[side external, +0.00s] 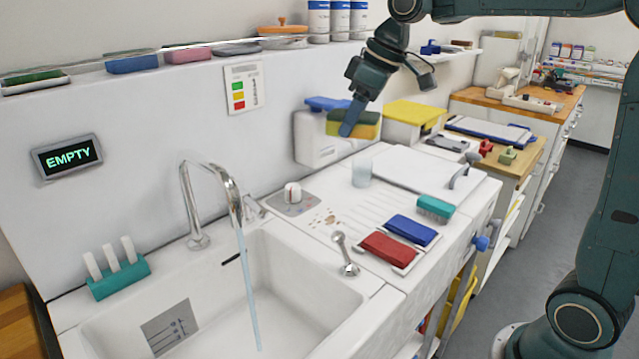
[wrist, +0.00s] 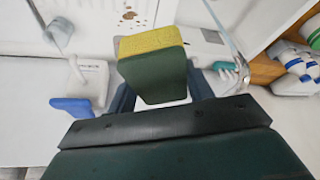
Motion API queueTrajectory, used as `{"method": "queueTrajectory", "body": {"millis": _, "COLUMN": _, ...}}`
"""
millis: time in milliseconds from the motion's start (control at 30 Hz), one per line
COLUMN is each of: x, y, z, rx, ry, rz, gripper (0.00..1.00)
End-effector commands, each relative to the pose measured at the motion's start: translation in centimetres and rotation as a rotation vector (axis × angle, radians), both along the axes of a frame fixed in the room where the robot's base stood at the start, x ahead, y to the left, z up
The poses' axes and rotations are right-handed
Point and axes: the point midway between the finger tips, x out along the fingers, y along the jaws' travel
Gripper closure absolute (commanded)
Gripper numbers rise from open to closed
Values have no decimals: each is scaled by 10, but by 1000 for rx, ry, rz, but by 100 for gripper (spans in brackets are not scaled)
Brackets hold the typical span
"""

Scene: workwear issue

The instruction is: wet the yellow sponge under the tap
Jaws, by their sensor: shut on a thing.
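The yellow sponge (side external: 353,124) has a dark green layer and is held by my gripper (side external: 352,118) above the right part of the counter, in front of the white wall box. In the wrist view the sponge (wrist: 152,46) sits between the fingers of my gripper (wrist: 152,92), its green face toward the camera. The curved metal tap (side external: 214,175) stands at the sink (side external: 290,262) to the left, and a stream of water (side external: 249,290) runs from it into the basin. The sponge is well to the right of the stream and higher than the counter.
A clear glass (side external: 361,172) stands on the counter below the sponge. Red (side external: 388,248) and blue (side external: 411,230) pads and a teal brush (side external: 435,208) lie at the counter's front. A display reading EMPTY (side external: 68,156) hangs on the wall. The space above the sink is open.

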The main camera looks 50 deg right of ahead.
Motion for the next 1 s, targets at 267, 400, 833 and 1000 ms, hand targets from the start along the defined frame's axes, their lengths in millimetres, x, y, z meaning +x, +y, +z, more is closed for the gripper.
{"method": "queueTrajectory", "body": {"millis": 267, "x": -39, "y": 79, "z": -2, "rx": -1, "ry": -1, "rz": 178, "gripper": 67}}
{"method": "queueTrajectory", "body": {"millis": 400, "x": -61, "y": 109, "z": -4, "rx": -1, "ry": -2, "rz": 256, "gripper": 67}}
{"method": "queueTrajectory", "body": {"millis": 833, "x": -98, "y": 148, "z": -39, "rx": -1, "ry": 5, "rz": 370, "gripper": 67}}
{"method": "queueTrajectory", "body": {"millis": 1000, "x": -98, "y": 148, "z": -81, "rx": -1, "ry": 9, "rz": 370, "gripper": 67}}
